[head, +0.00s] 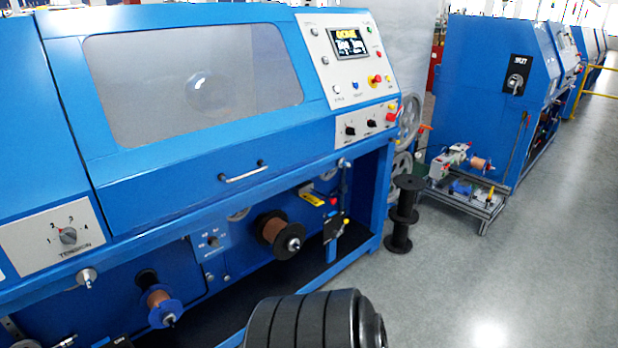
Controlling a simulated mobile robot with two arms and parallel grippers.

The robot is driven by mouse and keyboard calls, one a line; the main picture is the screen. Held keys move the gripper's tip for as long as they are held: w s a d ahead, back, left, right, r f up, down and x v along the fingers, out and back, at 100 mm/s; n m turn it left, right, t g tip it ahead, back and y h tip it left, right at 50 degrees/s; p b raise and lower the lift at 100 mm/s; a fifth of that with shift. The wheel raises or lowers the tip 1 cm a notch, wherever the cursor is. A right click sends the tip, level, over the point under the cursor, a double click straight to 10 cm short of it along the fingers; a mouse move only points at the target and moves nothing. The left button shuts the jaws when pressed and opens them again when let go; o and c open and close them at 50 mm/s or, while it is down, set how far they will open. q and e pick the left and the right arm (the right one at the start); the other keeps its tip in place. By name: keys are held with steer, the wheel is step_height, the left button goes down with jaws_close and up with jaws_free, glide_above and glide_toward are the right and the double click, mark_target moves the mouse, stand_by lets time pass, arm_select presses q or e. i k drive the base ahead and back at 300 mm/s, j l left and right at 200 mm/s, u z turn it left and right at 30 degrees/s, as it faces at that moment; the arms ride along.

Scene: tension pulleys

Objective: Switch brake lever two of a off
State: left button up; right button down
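The blue machine (190,150) fills the left and middle of the head view. No part is readably marked as brake lever two of a, so I cannot tell which one it is. A small lever-like fitting with red and yellow parts (335,201) shows at the machine's lower right, beside a yellow tag (313,199). A small switch panel (211,242) is left of a copper wire spool (272,231). A grey TENSION knob (68,236) sits on a white plate at the left. Neither gripper is in view.
A control panel with a screen (351,43) and several buttons is at the machine's upper right. A second blue machine (488,85) is behind. The grey floor at right is clear.

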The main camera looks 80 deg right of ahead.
mark_target(336, 233)
steer(key=z, duration=2.95)
steer(key=i+l+u, duration=0.1)
steer(key=i+l, duration=0.45)
steer(key=i+l+u, duration=0.15)
steer(key=i+l, duration=0.5)
steer(key=i+l+u, duration=0.1)
steer(key=i+l, duration=0.5)
steer(key=i+l+u, duration=0.1)
steer(key=i+l, duration=0.45)
steer(key=l, duration=0.25)
